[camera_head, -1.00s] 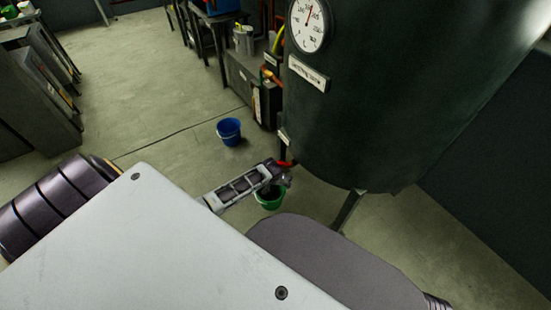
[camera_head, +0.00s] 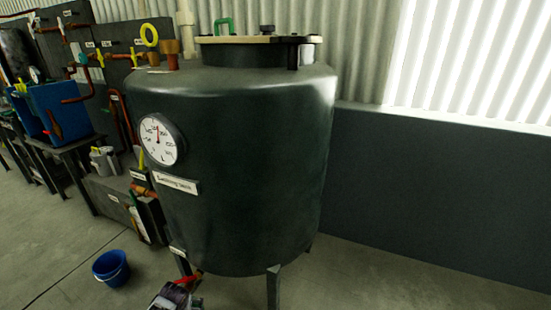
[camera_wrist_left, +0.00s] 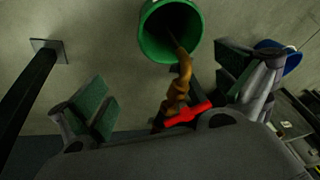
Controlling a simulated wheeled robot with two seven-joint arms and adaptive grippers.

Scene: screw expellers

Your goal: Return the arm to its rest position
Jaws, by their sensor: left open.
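My left gripper (camera_head: 174,297) shows at the bottom edge of the head view, below the tank's outlet. In the left wrist view its two green-padded fingers (camera_wrist_left: 168,92) are spread apart, with nothing held between them. A brass tap (camera_wrist_left: 180,82) with a red handle (camera_wrist_left: 188,114) lies in the space between the fingers. I cannot tell whether a finger touches it. A dark strand runs from the tap's mouth into the green bucket (camera_wrist_left: 150,44). The red handle also shows in the head view (camera_head: 188,278). My right gripper is not in view.
The dark green tank (camera_head: 245,190) with a round gauge (camera_head: 161,140) stands on legs (camera_head: 273,288). A blue bucket (camera_head: 111,269) sits on the floor to its left. Tables, pipes and a blue box (camera_head: 60,112) stand further left. Floor at left is open.

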